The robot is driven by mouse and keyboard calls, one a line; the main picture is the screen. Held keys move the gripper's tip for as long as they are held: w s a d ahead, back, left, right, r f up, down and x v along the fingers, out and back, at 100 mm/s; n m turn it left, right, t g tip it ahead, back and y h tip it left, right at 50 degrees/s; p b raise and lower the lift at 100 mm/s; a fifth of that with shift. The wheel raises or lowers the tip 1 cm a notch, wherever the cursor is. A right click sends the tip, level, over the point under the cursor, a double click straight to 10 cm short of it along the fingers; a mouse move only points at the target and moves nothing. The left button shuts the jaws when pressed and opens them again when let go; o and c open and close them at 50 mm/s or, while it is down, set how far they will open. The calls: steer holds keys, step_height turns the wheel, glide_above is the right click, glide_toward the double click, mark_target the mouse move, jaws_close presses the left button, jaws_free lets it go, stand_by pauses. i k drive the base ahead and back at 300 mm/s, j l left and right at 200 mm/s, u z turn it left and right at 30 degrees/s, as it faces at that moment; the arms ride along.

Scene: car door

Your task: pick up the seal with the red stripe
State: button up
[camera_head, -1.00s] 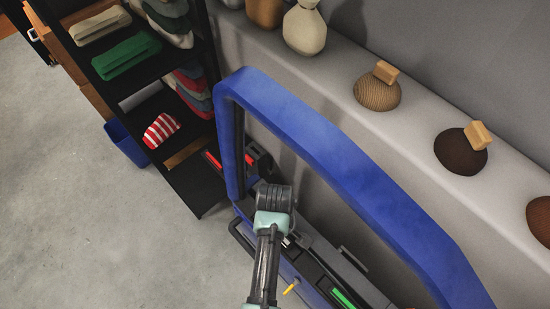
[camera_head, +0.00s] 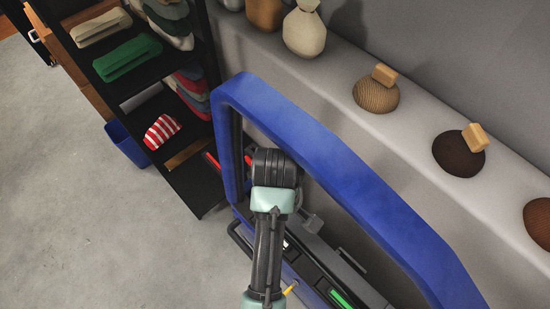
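A red stripe (camera_head: 212,160) on a dark part shows just left of the blue door frame (camera_head: 300,135), low by the black shelf. More red (camera_head: 248,160) shows inside the window opening, mostly covered by my arm's dark wrist; I cannot tell whether both belong to one seal. A green-striped piece (camera_head: 342,299) lies in the lower part of the door. My arm reaches up from the bottom over the door, its wrist in the window opening. My gripper's fingers are hidden behind the arm, so their state does not show.
A black shelf (camera_head: 205,195) with folded cloths and a red-and-white striped cloth (camera_head: 162,131) stands at the left. A blue bin (camera_head: 127,145) is beside it. A pale ledge (camera_head: 415,120) with sacks and brown mounds runs behind the door. The floor at left is clear.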

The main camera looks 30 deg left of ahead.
mark_target(206, 156)
steer(key=k, duration=1)
